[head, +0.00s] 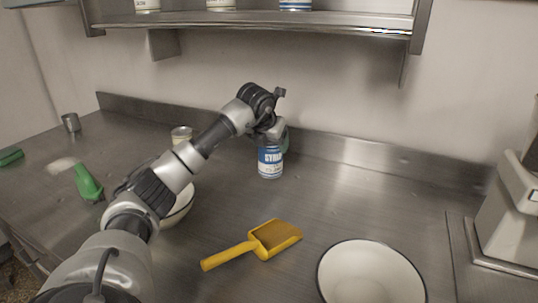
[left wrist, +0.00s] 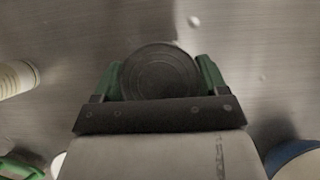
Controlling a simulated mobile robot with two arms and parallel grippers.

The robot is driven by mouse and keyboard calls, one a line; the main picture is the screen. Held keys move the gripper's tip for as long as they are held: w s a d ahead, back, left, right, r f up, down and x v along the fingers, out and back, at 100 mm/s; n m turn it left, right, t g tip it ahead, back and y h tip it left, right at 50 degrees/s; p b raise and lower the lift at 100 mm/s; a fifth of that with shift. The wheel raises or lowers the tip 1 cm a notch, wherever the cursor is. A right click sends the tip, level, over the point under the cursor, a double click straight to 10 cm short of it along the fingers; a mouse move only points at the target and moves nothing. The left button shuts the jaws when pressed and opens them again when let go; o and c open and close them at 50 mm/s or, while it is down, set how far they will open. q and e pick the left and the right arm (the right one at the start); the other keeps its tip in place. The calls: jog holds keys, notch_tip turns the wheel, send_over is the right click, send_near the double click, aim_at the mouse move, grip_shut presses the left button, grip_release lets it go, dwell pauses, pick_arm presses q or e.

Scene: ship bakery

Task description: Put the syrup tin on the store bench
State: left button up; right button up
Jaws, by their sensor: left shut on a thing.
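The syrup tin (head: 270,164) is a small upright can with a blue and white label reading "SYRUP" in part. It is at the steel bench (head: 325,185) near the back wall; I cannot tell if its base touches the surface. My left gripper (head: 273,143) reaches down over it from above and is shut on it. In the left wrist view the tin's dark round lid (left wrist: 160,72) sits between the green fingers of the gripper (left wrist: 158,80). My right gripper is not in view.
A yellow scoop (head: 268,240) and a white bowl (head: 370,275) lie in front. Another bowl (head: 183,207) and a pale tin (head: 181,134) are partly behind my arm. A green scoop (head: 88,183) lies left. A shelf (head: 255,20) with tins hangs above; a grey machine (head: 512,210) stands right.

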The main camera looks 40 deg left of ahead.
aim_at(269, 155)
pick_arm(q)
jog(key=shift+a, duration=0.25)
jog(key=shift+f, duration=2.05)
jog(key=o, duration=1.3)
jog(key=shift+s+f, duration=0.1)
jog(key=shift+f, duration=0.05)
jog(key=v, duration=1.2)
